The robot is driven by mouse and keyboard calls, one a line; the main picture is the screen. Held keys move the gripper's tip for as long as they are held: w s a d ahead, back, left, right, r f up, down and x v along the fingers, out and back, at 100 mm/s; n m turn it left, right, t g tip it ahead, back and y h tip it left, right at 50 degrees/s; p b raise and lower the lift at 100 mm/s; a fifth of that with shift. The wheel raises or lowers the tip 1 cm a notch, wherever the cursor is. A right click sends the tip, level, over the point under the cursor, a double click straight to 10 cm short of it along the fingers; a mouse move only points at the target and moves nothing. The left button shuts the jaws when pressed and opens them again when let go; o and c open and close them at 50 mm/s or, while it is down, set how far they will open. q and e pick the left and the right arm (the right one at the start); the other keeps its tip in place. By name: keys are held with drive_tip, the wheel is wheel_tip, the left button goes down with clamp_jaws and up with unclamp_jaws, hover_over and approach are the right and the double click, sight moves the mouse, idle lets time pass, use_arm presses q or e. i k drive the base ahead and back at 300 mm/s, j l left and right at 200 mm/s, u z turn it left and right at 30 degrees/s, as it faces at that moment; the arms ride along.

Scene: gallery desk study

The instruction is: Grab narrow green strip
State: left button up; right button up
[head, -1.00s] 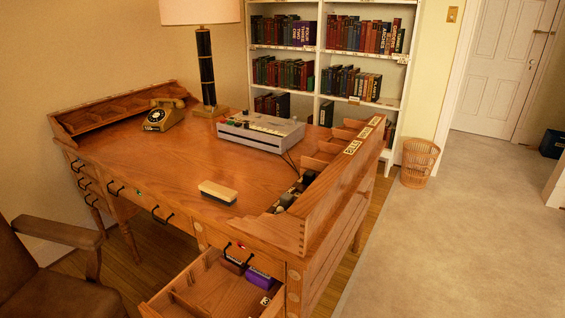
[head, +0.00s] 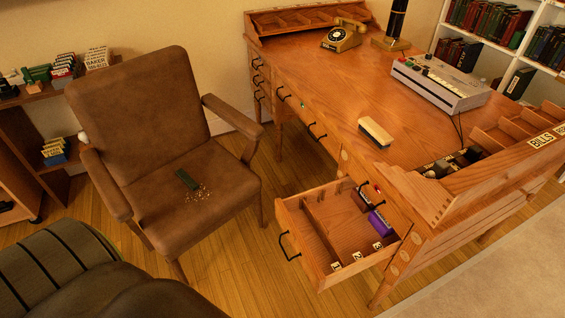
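A narrow dark green strip (head: 187,180) lies on the seat of the brown armchair (head: 135,100), with pale crumbs beside it. A small green spot (head: 302,104) also shows on the front of the wooden desk (head: 350,85); it is too small to make out. Neither of my grippers is in view.
An open drawer (head: 325,250) juts out from the desk, holding a purple item (head: 380,223) and other small things. A dark, ribbed rounded piece (head: 60,275) fills the lower left corner. Bare wood floor (head: 230,250) lies between chair and drawer. A shelf (head: 40,90) stands behind the chair.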

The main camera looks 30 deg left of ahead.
sight(182, 175)
drive_tip(key=u, duration=0.9)
